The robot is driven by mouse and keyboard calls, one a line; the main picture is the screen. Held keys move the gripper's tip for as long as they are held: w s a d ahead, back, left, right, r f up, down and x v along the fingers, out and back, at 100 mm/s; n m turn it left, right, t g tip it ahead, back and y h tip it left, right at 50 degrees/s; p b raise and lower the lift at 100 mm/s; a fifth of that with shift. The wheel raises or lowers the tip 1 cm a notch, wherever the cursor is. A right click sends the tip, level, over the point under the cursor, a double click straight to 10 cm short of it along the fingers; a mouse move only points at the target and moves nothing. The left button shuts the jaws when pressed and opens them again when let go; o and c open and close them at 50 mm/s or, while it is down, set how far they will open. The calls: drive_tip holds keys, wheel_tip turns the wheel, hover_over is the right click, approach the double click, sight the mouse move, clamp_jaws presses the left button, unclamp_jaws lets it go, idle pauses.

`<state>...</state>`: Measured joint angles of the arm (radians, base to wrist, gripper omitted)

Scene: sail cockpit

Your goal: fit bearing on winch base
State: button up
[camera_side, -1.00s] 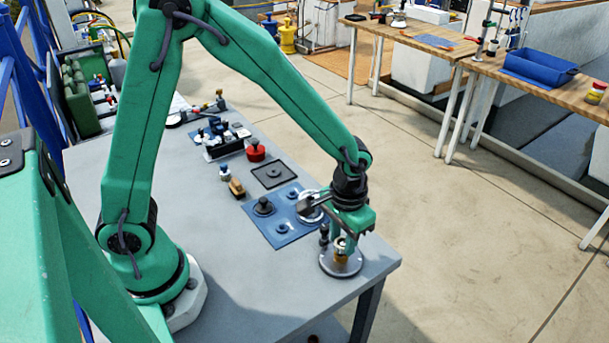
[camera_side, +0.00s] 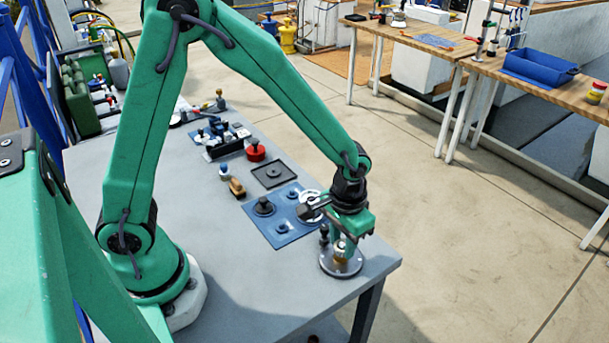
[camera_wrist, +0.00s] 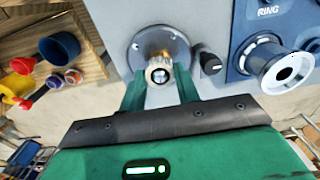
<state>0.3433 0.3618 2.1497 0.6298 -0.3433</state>
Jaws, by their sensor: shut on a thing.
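The winch base (camera_side: 328,268) is a round grey metal flange near the table's front right corner; it also shows in the wrist view (camera_wrist: 138,46). The bearing (camera_side: 340,258) is a small brass-coloured cylinder at the middle of the base. In the wrist view the bearing (camera_wrist: 156,66) shows a silver round end in its centre, which looks like the base's spindle. My gripper (camera_wrist: 159,78) is shut on the bearing, with a green finger on each side. How far down the bearing sits is hidden.
A small black knob (camera_wrist: 209,62) stands close beside the base. A blue mat (camera_side: 282,238) lies behind, holding a white ring-shaped part (camera_wrist: 280,72) and dark parts. A black tray (camera_side: 272,173) and red part (camera_side: 256,151) are farther back. The table front is clear.

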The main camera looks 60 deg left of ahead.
drive_tip(key=shift+f, duration=0.15)
drive_tip(key=o, duration=1.4)
drive_tip(key=shift+o, duration=0.2)
drive_tip(key=shift+r, duration=3.25)
